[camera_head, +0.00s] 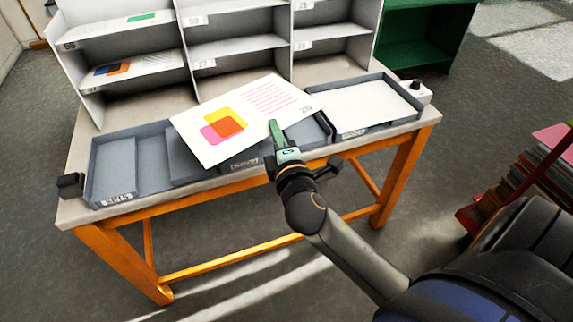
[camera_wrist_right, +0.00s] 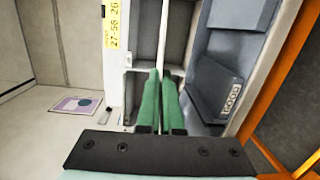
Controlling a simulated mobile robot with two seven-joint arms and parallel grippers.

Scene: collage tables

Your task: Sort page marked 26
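A white page (camera_head: 259,96) with overlapping yellow, red and magenta squares and pink lines is held above the table trays in the head view. A small number near its right corner looks like 26, but is hard to read. My right gripper (camera_head: 279,136) has its green fingers at the page's near edge, shut on it. In the right wrist view the green fingers (camera_wrist_right: 160,103) are close together, and the page is at most a thin edge between them. A white shelf rack (camera_head: 235,44) with labelled compartments stands behind. My left gripper is not in view.
A grey tray (camera_head: 98,172) lies at the table's left, and another (camera_head: 420,105) at the right holds white paper. The page partly covers the middle trays. Pages lie in the left rack compartments (camera_head: 130,68). A green shelf (camera_head: 425,45) and stacked coloured sheets (camera_head: 535,160) stand right.

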